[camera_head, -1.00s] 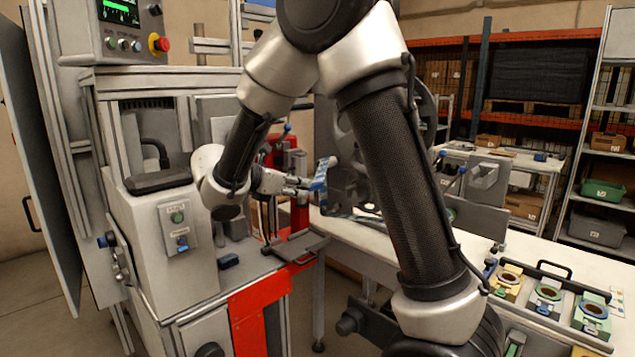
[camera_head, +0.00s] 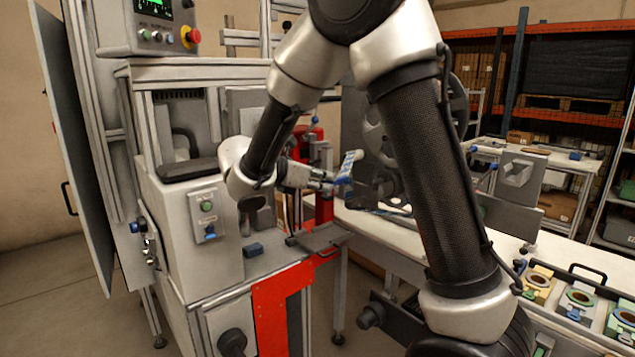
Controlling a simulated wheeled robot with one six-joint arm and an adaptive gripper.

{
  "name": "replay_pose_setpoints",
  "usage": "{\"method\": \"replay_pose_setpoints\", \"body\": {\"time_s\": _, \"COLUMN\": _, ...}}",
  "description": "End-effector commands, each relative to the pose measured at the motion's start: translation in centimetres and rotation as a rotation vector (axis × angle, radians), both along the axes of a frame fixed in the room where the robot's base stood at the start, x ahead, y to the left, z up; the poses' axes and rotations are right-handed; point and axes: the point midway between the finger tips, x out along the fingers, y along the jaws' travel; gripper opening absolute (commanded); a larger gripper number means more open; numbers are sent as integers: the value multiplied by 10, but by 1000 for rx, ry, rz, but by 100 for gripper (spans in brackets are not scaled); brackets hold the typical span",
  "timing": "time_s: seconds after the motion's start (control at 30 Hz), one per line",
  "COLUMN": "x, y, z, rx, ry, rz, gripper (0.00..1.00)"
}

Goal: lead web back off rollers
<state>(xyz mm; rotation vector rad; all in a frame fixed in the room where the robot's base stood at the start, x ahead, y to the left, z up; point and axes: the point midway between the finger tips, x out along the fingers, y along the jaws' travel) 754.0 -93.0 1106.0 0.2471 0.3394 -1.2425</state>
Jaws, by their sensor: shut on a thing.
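My gripper (camera_head: 328,181) is right of the grey machine, above the small grey plate. It is shut on the end of the web (camera_head: 347,168), a short blue and white strip that stands up from the fingertips. More of the blue and white strip seems to lie lower right, by the edge of the white bench (camera_head: 375,231); I cannot tell if it is joined. The rollers cannot be made out clearly; a dark reel plate (camera_head: 377,125) stands behind my arm, which hides part of it.
The grey machine (camera_head: 187,227) with a control box stands left of my gripper. Shelves stand at the back right.

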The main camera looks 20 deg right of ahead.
Motion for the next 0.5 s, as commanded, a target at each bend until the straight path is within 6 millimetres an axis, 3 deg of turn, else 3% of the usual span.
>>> {"method": "replay_pose_setpoints", "body": {"time_s": 0.5, "x": 10, "y": -34, "z": -3, "rx": -1, "ry": 0, "rz": -2, "gripper": 0}}
